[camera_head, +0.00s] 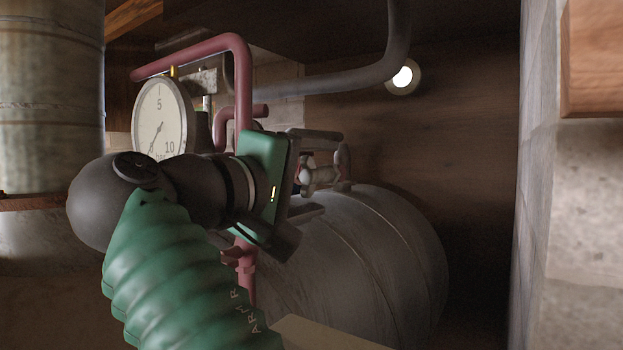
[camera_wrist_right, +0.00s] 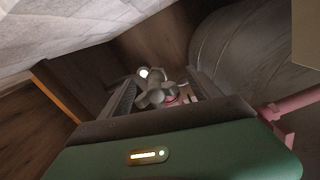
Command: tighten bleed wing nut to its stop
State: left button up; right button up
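The bleed wing nut (camera_head: 320,176) looks like a small pale grey lobed fitting above the tank, in the middle of the head view. In the right wrist view the wing nut (camera_wrist_right: 156,96) shows as a grey knob with rounded lobes. My right gripper (camera_head: 331,172) reaches toward it from the left, one finger above and one below in the picture. In the right wrist view the gripper's (camera_wrist_right: 160,80) fingers stand apart on both sides of the nut, with gaps visible. Whether the nut is fully at fingertip depth is unclear. My left gripper is out of view.
A grey tank (camera_head: 385,260) lies below and right of the gripper. Red pipes (camera_head: 243,85) and a round pressure gauge (camera_head: 161,118) stand close behind my right wrist. A dark pipe (camera_head: 350,78) crosses above. A pale wall (camera_head: 540,180) bounds the right side.

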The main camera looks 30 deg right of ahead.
jog(key=shift+a, duration=0.2)
jog(key=p+v, duration=0.2)
jog(key=v, duration=1.4)
